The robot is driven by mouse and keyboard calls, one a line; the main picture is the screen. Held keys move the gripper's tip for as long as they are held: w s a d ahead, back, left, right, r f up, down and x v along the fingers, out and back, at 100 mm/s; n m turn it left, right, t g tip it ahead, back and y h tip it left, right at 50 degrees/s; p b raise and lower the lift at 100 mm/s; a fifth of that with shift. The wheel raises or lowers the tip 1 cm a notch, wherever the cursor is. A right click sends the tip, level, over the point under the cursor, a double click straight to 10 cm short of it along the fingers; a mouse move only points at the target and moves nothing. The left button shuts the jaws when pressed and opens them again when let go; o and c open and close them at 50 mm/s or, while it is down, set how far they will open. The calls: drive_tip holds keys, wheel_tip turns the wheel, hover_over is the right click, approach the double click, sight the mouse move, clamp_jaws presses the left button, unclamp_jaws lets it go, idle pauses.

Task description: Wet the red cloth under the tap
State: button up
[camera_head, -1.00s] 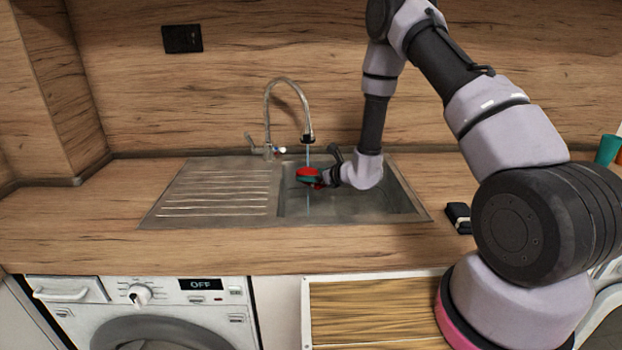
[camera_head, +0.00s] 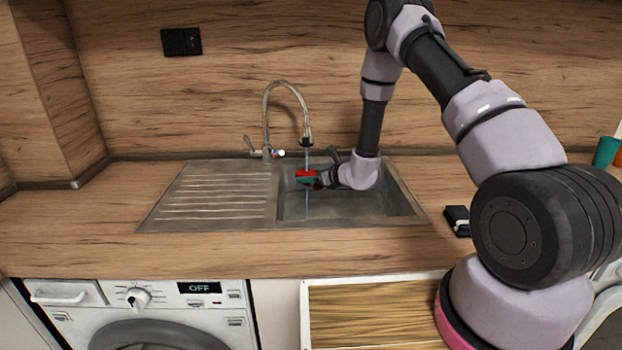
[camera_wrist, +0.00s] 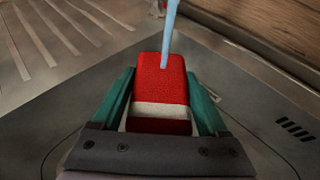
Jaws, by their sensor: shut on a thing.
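The red cloth (camera_wrist: 160,82) is a small red block with a pale band, held between the green fingers of my gripper (camera_wrist: 160,105) in the wrist view. In the head view the cloth (camera_head: 305,174) and my gripper (camera_head: 309,180) are over the sink basin (camera_head: 350,207). The chrome tap (camera_head: 267,110) arches above with its spout (camera_head: 306,140) over the cloth. A thin blue stream of water (camera_head: 307,158) runs from the spout. In the wrist view the stream (camera_wrist: 169,35) meets the cloth's far part.
The ribbed drainboard (camera_head: 215,195) lies left of the basin. A dark sponge-like block (camera_head: 458,219) lies on the counter to the right. A green cup (camera_head: 605,151) stands at the far right. The washing machine (camera_head: 150,310) is below the counter, reading OFF.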

sight(310, 187)
drive_tip(key=shift+s+a, duration=0.2)
drive_tip(key=shift+s, duration=3.65)
drive_tip(key=shift+s+r, duration=0.1)
drive_tip(key=s+r, duration=0.3)
drive_tip(key=s, duration=0.1)
drive_tip(key=shift+s+r, duration=0.4)
